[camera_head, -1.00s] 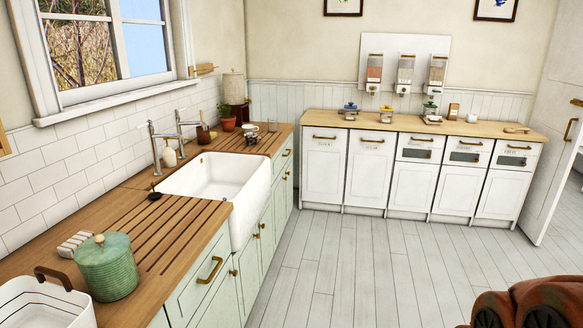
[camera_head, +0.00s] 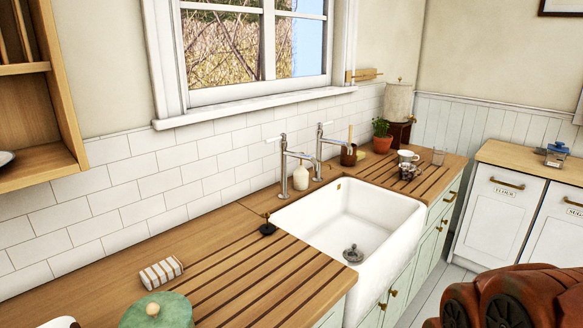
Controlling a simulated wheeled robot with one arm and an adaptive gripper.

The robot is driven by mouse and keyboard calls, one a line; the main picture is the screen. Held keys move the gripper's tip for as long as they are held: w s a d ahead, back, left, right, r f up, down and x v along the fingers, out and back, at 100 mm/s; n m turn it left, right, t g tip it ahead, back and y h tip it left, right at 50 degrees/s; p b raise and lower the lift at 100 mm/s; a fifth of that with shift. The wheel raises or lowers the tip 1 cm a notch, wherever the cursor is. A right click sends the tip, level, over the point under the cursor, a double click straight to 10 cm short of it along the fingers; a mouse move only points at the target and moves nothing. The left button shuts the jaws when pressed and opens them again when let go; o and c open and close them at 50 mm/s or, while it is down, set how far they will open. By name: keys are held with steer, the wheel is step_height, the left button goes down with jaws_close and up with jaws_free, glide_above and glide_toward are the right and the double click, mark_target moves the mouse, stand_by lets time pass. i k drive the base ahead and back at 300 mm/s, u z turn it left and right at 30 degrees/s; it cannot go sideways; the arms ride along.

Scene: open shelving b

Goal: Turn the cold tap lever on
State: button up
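Two chrome taps stand side by side behind the white sink (camera_head: 345,215). The nearer tap (camera_head: 284,168) has a slim upright post, a spout toward the basin and a small pale lever (camera_head: 274,139) at its top. The farther tap (camera_head: 319,152) looks alike, with its own pale lever (camera_head: 327,124). I see no marking that tells which one is cold. No running water shows. My gripper is not in view. A reddish-brown, ribbed part at the lower right seems to be my own arm.
A soap bottle (camera_head: 300,176) stands between the taps. A black plug (camera_head: 267,228) lies by the sink's near left corner. A striped cloth (camera_head: 161,272) and green lidded pot (camera_head: 157,312) are on the near wooden counter. Cups (camera_head: 407,157) and a plant (camera_head: 382,136) stand beyond the sink.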

mark_target(319, 126)
steer(key=z, duration=1)
steer(key=i, duration=2.8)
steer(key=u, duration=3.05)
